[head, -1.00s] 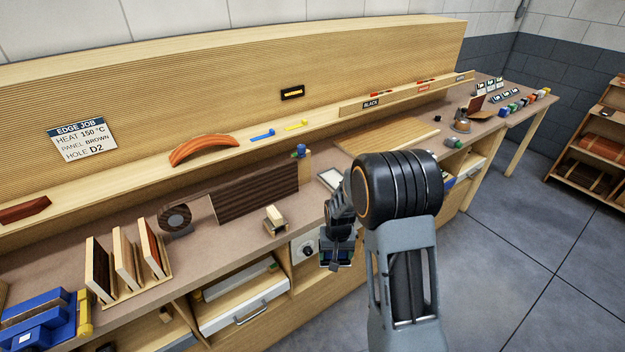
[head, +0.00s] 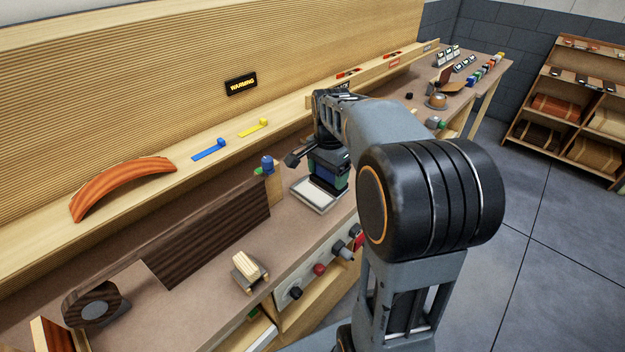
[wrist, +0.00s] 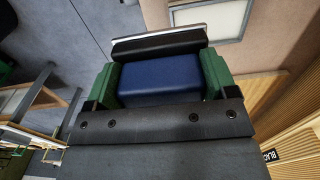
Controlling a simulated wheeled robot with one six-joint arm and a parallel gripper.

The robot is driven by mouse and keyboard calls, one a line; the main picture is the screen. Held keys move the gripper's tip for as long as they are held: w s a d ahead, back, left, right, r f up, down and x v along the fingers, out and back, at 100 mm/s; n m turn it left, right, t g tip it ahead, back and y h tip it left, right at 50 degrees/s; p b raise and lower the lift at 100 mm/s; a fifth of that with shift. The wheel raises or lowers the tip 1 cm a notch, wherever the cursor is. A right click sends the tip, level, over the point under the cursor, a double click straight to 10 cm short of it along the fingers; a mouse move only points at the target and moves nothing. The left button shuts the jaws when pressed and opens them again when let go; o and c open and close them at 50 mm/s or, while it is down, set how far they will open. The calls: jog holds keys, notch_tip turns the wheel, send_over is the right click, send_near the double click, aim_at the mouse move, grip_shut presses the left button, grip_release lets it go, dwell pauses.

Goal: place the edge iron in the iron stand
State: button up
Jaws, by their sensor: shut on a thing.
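My gripper (head: 328,168) is shut on the edge iron (head: 324,171), a blue block with a dark plate. In the wrist view the iron (wrist: 160,80) sits between the two green finger pads of my gripper (wrist: 161,84). A shallow pale tray with a metallic rim (head: 317,206), which looks like the iron stand, lies on the bench at the iron's near side. Its flat light face also shows in the wrist view (wrist: 206,18), beyond the iron and apart from it in the picture. The iron hides part of it in the head view. I cannot tell how high the iron is above it.
A post with a blue and green top (head: 269,175) stands just left of the tray. A dark veneered panel (head: 205,245) stands further left, with a small wooden block (head: 250,268) in front. Knobs (head: 320,269) line the bench front. The upright back wall (head: 160,90) is close behind.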

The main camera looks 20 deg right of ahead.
aim_at(320, 166)
jog(key=w, duration=0.1)
jog(key=w+f, duration=0.1)
jog(key=w, duration=0.1)
jog(key=w+f+p, duration=0.1)
jog(key=shift+w, duration=0.35)
jog(key=w+f, duration=0.2)
jog(key=f, duration=0.1)
jog(key=w+f, duration=0.2)
jog(key=shift+d+p, duration=0.25)
jog(key=shift+p, duration=0.1)
jog(key=shift+w+f, duration=0.3)
jog(key=shift+f, duration=0.1)
jog(key=shift+d+f, duration=0.1)
jog(key=shift+f, duration=1.5)
jog(key=shift+f, duration=0.2)
jog(key=o, duration=1.4)
jog(key=shift+r, duration=0.15)
